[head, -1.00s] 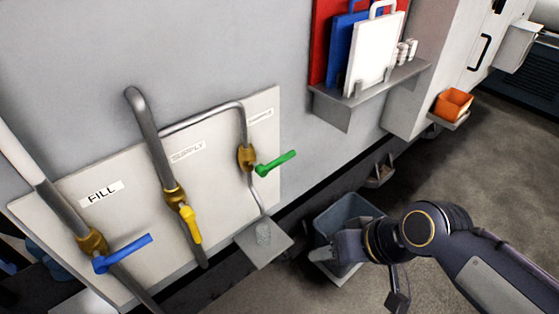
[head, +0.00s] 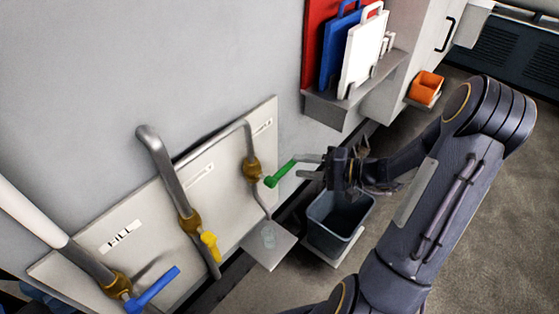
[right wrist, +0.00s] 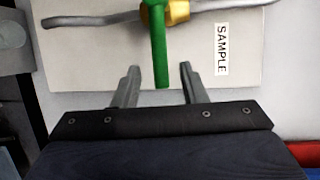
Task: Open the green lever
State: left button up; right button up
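The green lever (head: 281,174) sticks out from a brass valve (head: 252,169) on the thin sample pipe, pointing right and slightly up in the head view. My right gripper (head: 308,167) is at the lever's free end, with its fingers apart. In the right wrist view the green lever (right wrist: 158,50) comes down from the brass valve (right wrist: 178,11), and its end lies between the open fingertips (right wrist: 160,75) of my right gripper. A gap shows on both sides, so it is not gripped. My left gripper is out of view.
A yellow lever (head: 210,245) and a blue lever (head: 152,289) sit on thicker pipes to the left. A grey bin (head: 335,226) stands below my right gripper. A rack (head: 325,104) holds boards above.

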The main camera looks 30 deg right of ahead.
aim_at(293, 166)
jog(key=p+x, duration=0.1)
jog(key=x, duration=0.5)
jog(key=shift+a, duration=0.15)
jog(key=shift+c, duration=0.3)
grip_shut()
